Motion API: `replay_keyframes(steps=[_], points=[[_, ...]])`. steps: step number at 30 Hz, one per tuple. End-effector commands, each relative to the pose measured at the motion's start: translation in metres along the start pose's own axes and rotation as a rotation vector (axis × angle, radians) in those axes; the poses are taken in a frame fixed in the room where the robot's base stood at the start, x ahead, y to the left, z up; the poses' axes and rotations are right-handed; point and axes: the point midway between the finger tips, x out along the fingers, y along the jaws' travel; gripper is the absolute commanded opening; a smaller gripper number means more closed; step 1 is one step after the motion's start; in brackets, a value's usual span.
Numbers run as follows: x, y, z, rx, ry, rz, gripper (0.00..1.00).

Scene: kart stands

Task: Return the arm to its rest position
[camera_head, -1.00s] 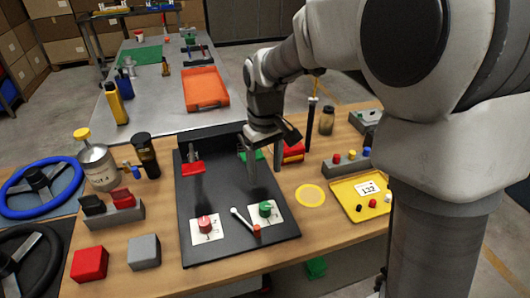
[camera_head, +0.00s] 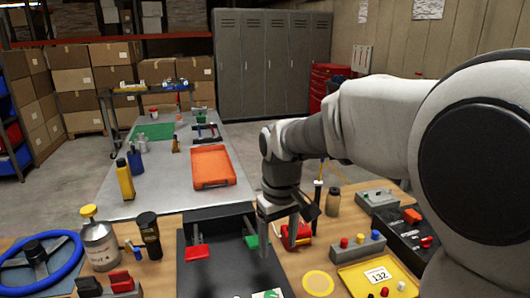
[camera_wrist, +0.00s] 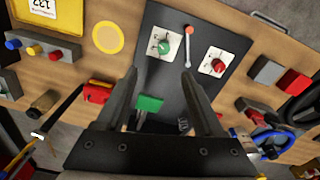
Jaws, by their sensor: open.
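My gripper (camera_head: 276,243) hangs over the black board (camera_head: 224,268) on the wooden bench. In the wrist view its two fingers (camera_wrist: 160,88) are spread apart with nothing between them, above the board. A green piece (camera_wrist: 150,103) and a green knob on a white card (camera_wrist: 163,46) lie below. A red knob on a white card (camera_wrist: 217,65) is beside it, with a small lever (camera_wrist: 188,42) between the cards. My arm reaches in from the right of the head view.
A blue steering wheel (camera_head: 75,259), a metal can (camera_head: 101,242) and a black bottle (camera_head: 150,236) stand at left. A button box (camera_head: 360,245) and a yellow tray (camera_head: 352,280) are at right. An orange tray (camera_head: 212,166) lies on the grey table behind.

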Motion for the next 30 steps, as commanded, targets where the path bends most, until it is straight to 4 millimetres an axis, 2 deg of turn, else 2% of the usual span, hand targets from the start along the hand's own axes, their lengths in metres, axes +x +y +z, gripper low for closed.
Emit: replay_keyframes(steps=[1,6,12,21,24,30], points=[[-0.013,0.004,0.011,0.025,0.026,0.011,0.69],[-0.044,0.014,0.054,0.128,0.113,0.044,0.69],[-0.069,0.020,0.106,0.248,0.218,0.076,0.69],[-0.080,0.019,0.176,0.415,0.371,0.108,0.69],[-0.078,0.017,0.190,0.452,0.406,0.112,0.69],[-0.076,0.015,0.202,0.486,0.438,0.115,0.69]])
